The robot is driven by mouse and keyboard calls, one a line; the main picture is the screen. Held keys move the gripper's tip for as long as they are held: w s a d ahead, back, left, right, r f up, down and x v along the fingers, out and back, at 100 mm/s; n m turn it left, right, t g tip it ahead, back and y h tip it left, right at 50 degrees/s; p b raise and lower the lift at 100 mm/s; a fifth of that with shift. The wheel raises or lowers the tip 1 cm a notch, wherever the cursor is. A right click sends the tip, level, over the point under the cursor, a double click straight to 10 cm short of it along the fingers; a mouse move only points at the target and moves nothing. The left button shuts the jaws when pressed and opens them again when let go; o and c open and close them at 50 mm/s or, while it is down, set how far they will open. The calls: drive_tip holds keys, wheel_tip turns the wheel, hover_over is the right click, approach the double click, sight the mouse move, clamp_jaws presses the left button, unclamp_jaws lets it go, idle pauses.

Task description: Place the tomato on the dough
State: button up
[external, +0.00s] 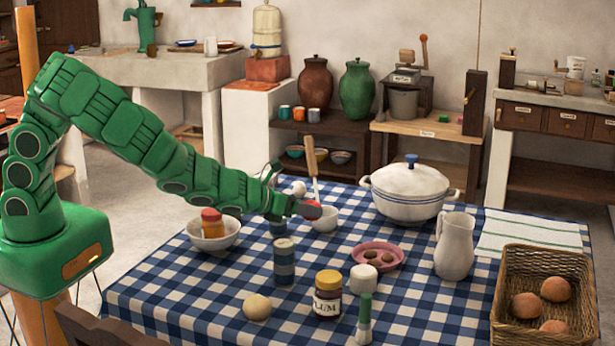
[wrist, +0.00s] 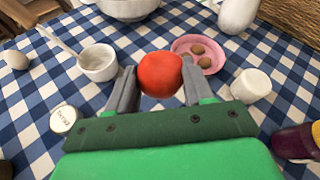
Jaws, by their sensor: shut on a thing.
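The red tomato (wrist: 160,74) is held between the two fingers of my gripper (wrist: 156,90) in the wrist view. In the external view the tomato (external: 312,209) shows at the tip of my gripper (external: 300,210), above the checked table and near the small white bowl. A pale beige round lump (external: 257,306), which looks like the dough, lies on the cloth near the table's front edge. It is below and to the left of my gripper in the external view, apart from it. I cannot make out the lump in the wrist view.
A striped canister (external: 284,262), a plum jar (external: 327,295) and a green-and-white bottle (external: 364,318) stand near the lump. A pink plate (external: 378,255), white pot (external: 409,190), pitcher (external: 454,246) and wicker basket (external: 510,300) are to the right. A bowl (external: 214,243) holds another jar.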

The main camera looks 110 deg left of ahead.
drive_tip(key=w+d+r+m+t+h, duration=0.2)
drive_tip(key=w+d+m+t+h, duration=0.1)
drive_tip(key=w+m+h, duration=0.1)
drive_tip(key=m+g+h, duration=0.2)
drive_tip(key=m+h, duration=1.1)
drive_tip(key=h, duration=0.1)
hover_over(257, 306)
drive_tip(key=s+a, duration=0.2)
drive_tip(key=a, duration=0.1)
drive_tip(key=shift+s+f, duration=0.1)
drive_tip(key=shift+f, duration=3.65)
drive_tip(key=shift+f, duration=0.15)
drive_tip(key=o, duration=1.1)
drive_tip(key=shift+c, duration=0.2)
